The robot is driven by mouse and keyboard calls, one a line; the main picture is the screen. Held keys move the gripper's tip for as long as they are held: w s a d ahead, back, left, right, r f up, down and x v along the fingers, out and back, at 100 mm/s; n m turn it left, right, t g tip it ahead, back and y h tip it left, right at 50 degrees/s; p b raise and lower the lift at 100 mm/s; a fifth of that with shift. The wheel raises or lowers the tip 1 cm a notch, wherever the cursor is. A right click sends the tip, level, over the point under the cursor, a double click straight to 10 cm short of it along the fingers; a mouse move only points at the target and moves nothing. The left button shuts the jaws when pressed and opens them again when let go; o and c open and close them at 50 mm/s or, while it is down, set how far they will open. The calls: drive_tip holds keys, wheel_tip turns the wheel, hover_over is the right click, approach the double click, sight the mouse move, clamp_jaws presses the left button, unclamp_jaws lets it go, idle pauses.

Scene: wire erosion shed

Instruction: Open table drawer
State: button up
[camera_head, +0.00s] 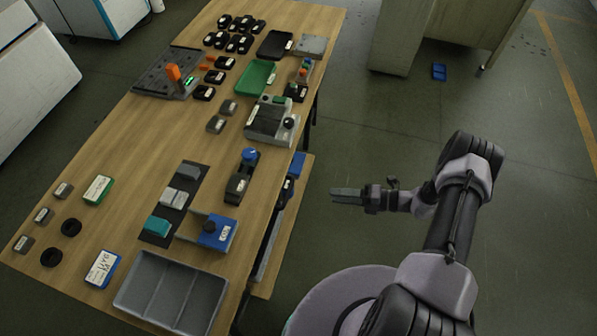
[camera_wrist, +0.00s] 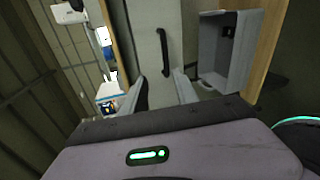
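The wooden table (camera_head: 120,165) fills the left half of the head view. The table drawer's front shows in the wrist view as a pale grey panel (camera_wrist: 142,40) with a dark bar handle (camera_wrist: 164,52), which looks upright in this picture. The panel appears flush, with no gap I can make out; in the head view the tabletop hides it. My gripper (camera_head: 334,195) is right of the table edge, pointing at the table's side. In the wrist view my gripper (camera_wrist: 162,90) is open and empty, its two fingers apart, with the handle ahead between them and not touched.
A lower wooden shelf (camera_head: 287,240) juts out beneath the tabletop. A grey open bin (camera_wrist: 212,55) is right of the drawer front in the wrist view. Tools, trays and a large grey tray (camera_head: 150,280) cover the tabletop. The floor right of my arm is clear.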

drive_tip(key=f+m, duration=0.1)
drive_tip(key=f, duration=0.1)
drive_tip(key=t+b, duration=0.1)
drive_tip(key=b, duration=0.2)
approach(288, 192)
drive_tip(key=x, duration=1)
drive_tip(key=shift+f, duration=0.4)
clamp_jaws()
